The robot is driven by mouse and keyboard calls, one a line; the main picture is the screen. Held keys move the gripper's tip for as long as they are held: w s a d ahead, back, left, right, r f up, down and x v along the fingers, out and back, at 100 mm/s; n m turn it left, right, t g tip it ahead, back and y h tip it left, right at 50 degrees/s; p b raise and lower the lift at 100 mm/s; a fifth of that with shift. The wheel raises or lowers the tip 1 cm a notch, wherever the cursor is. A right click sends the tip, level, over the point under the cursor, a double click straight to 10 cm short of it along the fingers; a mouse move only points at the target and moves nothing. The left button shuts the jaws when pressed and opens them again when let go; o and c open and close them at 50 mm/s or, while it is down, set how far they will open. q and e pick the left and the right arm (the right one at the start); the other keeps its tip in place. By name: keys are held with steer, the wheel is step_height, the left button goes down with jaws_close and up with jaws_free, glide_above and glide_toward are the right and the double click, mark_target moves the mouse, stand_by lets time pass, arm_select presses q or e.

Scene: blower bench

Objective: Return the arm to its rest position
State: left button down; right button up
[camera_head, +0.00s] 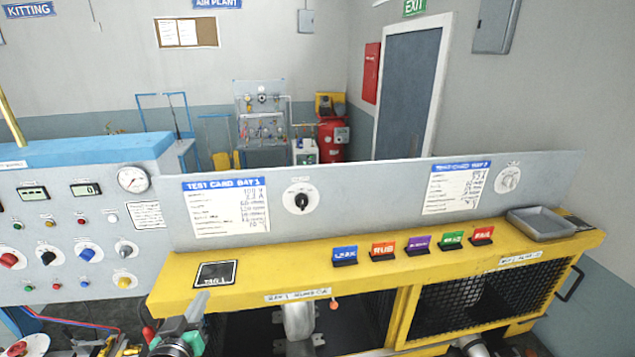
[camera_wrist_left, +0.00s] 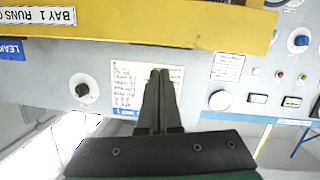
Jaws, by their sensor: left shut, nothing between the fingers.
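My left gripper (camera_head: 203,298) is low at the left of the bench in the head view, in front of the yellow ledge, with its fingers pointing up. In the left wrist view its two dark fingers (camera_wrist_left: 160,74) are together with nothing between them. They overlap the Bay 1 test card (camera_wrist_left: 130,85), which appears upside down; the gap to it cannot be judged. No right gripper can be made out.
The yellow bench (camera_head: 270,272) has a black tile (camera_head: 215,273), several coloured tags (camera_head: 383,251) and a grey tray (camera_head: 541,223) on its ledge. A grey panel (camera_head: 350,205) stands behind. A control console (camera_head: 70,215) is at left. A mesh-front bay (camera_head: 470,300) is at right.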

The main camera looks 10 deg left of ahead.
arm_select(q)
steer(key=s+d+r+m+t+h+p, duration=0.15)
steer(key=d+r+t, duration=0.35)
steer(key=r, duration=1)
steer(key=s+d+r+m+t+h, duration=0.1)
steer(key=s+d+r+t+h, duration=0.15)
steer(key=d+r, duration=0.8)
steer(key=s+r+m+t+h, duration=0.1)
steer(key=s+r+m+t, duration=0.1)
steer(key=s+r, duration=0.4)
steer(key=s+r+m+t+h, duration=0.1)
steer(key=s+r+m+t, duration=0.1)
steer(key=s+r, duration=0.4)
step_height(320, 180, up, 5)
steer(key=shift+r+t+h, duration=0.1)
steer(key=shift+t+h, duration=0.3)
steer(key=shift+t, duration=0.35)
steer(key=shift+a, duration=0.1)
